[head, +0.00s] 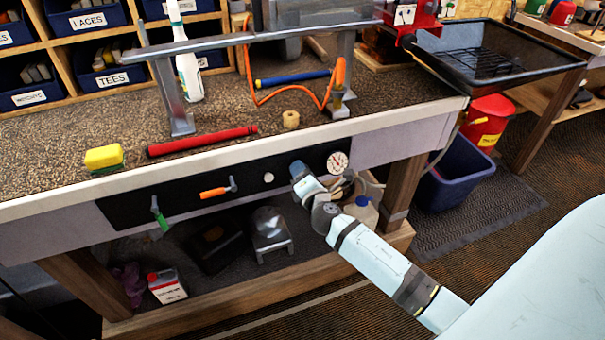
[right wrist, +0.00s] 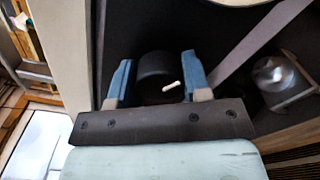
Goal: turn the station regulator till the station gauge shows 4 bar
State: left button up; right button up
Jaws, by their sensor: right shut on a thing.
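The station gauge (head: 337,161) is a small white dial on the black panel under the bench top. Its needle is too small to read in the head view. My right gripper (head: 299,172) is at the panel, just left of and below the gauge. In the right wrist view, my right gripper (right wrist: 157,68) has its two blue fingers on either side of the station regulator (right wrist: 152,70), a dark round knob with a white mark, and is shut on it. In the head view the gripper hides the knob. My left gripper is in neither view.
An orange-handled valve (head: 215,192), a green-handled valve (head: 157,215) and a small white button (head: 268,177) are on the panel left of my gripper. A red grip (head: 202,141) and a yellow sponge (head: 104,157) lie above on the bench. A metal stand (head: 271,235) is on the shelf below.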

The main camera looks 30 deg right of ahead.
jog(key=o, duration=0.9)
jog(key=shift+s, duration=0.1)
jog(key=v, duration=1.3)
jog(key=shift+s+a+b, duration=0.15)
jog(key=shift+s+b, duration=0.2)
